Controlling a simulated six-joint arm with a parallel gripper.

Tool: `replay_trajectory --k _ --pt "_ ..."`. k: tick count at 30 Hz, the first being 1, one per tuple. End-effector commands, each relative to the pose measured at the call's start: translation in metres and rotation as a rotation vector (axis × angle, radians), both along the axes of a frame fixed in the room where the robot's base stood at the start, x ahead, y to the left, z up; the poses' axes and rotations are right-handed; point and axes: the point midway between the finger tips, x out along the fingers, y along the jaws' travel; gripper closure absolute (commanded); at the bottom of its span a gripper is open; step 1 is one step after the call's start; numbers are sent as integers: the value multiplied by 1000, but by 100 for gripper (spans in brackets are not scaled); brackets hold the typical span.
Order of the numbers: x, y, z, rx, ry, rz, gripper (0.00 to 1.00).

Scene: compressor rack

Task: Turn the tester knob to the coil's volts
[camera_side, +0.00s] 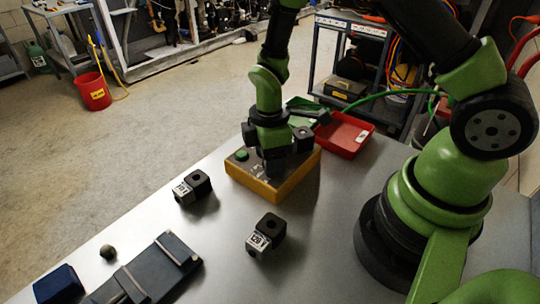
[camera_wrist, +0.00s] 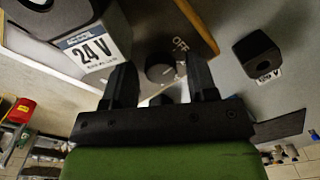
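The tester (camera_side: 262,182) is a yellow-sided box with a grey top and a green button. Its round black knob (camera_wrist: 159,68) shows in the wrist view, with "OFF" printed above and to its right; its pointer direction is hard to read. A coil (camera_wrist: 88,45) labelled 24 V is at the upper left in the wrist view; a dark block, probably this coil, shows at the tester's far end (camera_side: 302,138) in the side view. My gripper (camera_side: 274,160) points down over the tester. Its fingers (camera_wrist: 162,74) are open on either side of the knob, with narrow gaps visible.
Two other black coils stand on the metal table, one left of the tester (camera_side: 200,181) and one nearer, labelled 120 (camera_side: 270,226). A red tray (camera_side: 345,136) and a green tray lie behind the tester. A dark flat case (camera_side: 150,272) and a small ball lie at the front left.

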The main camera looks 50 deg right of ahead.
Motion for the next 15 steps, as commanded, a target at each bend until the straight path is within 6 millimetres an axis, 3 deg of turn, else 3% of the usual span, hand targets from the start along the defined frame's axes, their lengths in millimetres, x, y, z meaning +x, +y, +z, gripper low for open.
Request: replay_trajectory --k 1,5,6,15 --pt "0 0 0 0 0 0 60" --pt "0 0 0 0 0 0 89" --pt "0 0 0 0 0 0 93" --pt "0 0 0 2 -1 -125 93"
